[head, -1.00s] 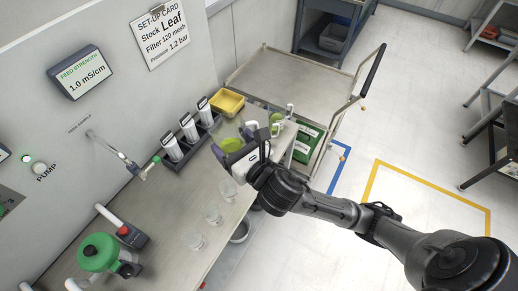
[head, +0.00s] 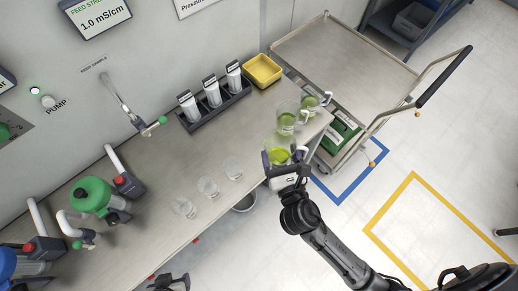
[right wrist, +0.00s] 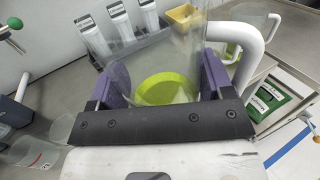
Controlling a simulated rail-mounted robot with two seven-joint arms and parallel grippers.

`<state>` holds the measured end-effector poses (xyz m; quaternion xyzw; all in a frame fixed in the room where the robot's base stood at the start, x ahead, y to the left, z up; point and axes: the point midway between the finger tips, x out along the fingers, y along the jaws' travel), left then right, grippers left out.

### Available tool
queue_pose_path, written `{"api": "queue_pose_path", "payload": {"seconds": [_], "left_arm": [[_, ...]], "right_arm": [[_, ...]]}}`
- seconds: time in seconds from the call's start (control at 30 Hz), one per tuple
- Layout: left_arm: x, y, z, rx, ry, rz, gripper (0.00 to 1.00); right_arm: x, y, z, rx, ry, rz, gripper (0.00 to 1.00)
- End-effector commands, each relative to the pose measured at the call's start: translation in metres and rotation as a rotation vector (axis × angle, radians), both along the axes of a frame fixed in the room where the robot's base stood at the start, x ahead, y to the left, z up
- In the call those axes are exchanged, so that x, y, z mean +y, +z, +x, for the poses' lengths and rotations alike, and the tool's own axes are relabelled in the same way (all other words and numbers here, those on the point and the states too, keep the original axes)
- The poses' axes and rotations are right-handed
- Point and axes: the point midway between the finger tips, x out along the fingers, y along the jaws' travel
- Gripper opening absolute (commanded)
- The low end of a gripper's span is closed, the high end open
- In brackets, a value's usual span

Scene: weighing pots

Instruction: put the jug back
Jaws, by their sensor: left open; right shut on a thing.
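My right gripper (head: 284,159) is shut on a clear jug holding green liquid (head: 278,156). It is over the front part of the steel bench, and I cannot tell whether its base touches the top. In the right wrist view the jug (right wrist: 168,88) stands between the purple finger pads, with its white handle (right wrist: 250,40) at the right. Two other clear jugs with pale green liquid, one nearer (head: 287,122) and one farther (head: 312,101), stand at the bench's right end. My left gripper (head: 170,281) is open and empty at the bottom edge, partly cut off.
Several clear beakers (head: 208,186) stand left of the held jug. A steel cart (head: 345,60) stands beyond the bench's right end. Bench space between rack and beakers is clear.

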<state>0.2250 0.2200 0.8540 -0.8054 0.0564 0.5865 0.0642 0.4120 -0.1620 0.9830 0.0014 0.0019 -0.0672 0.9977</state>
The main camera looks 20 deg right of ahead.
Motion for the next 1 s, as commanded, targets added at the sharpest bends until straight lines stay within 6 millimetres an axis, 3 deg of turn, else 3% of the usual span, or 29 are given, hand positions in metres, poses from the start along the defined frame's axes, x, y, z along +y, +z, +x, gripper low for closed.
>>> {"api": "queue_pose_path", "payload": {"seconds": [0.17,0.6,0.8,1.0], "left_arm": [[0.000,-0.008,0.000,0.001,0.000,0.000,0.61],[-0.001,-0.037,0.000,0.000,0.001,-0.002,0.61],[-0.002,-0.043,0.000,0.001,0.004,-0.005,0.61],[-0.002,-0.045,0.000,0.001,0.003,-0.006,0.61]], "right_arm": [[0.004,-0.017,0.009,-0.002,-0.004,0.001,0.43],[0.012,-0.066,0.089,-0.002,-0.005,0.003,0.43],[0.014,-0.076,0.107,-0.002,-0.003,0.002,0.43],[0.015,-0.079,0.111,-0.001,-0.004,0.002,0.43]]}}
